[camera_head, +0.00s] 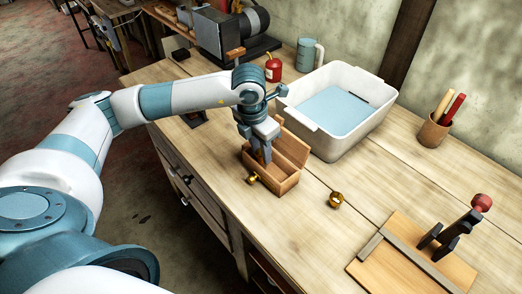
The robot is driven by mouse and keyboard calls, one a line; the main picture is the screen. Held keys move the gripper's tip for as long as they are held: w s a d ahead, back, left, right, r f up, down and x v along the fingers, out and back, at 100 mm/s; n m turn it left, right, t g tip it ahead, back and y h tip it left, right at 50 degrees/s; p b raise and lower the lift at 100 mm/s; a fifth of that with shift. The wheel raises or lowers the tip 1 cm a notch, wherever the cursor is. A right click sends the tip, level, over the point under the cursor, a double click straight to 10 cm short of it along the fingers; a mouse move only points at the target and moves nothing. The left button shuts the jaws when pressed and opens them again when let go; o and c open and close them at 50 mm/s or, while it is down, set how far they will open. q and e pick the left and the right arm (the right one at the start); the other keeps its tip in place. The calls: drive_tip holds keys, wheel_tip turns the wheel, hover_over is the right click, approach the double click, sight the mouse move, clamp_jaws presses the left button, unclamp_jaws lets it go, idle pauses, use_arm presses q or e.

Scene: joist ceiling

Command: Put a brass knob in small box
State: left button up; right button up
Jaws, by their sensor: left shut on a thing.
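The small box (284,183) is a wooden box standing open on the workbench, its lid raised on the right side. My left gripper (264,159) points down into the box opening. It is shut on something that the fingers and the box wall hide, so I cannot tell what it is. One brass knob (252,178) shows low against the near left side of the box, outside it. Another brass knob (336,200) lies on the bench to the right of the box. My right gripper is not in view.
A white tub (334,143) with a pale blue bottom stands behind the box. A red extinguisher-shaped object (273,69) and a grey-blue mug (306,55) are farther back. A pen cup (433,131) and a board with a red-knobbed black clamp (451,231) are at right.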

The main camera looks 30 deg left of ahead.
use_arm(q)
drive_tip(key=shift+f, duration=0.65)
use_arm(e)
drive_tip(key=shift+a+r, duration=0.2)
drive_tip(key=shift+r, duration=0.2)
use_arm(q)
drive_tip(key=shift+f, duration=0.25)
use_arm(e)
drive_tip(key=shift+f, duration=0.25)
use_arm(q)
drive_tip(key=o, duration=0.8)
drive_tip(key=shift+r, duration=0.1)
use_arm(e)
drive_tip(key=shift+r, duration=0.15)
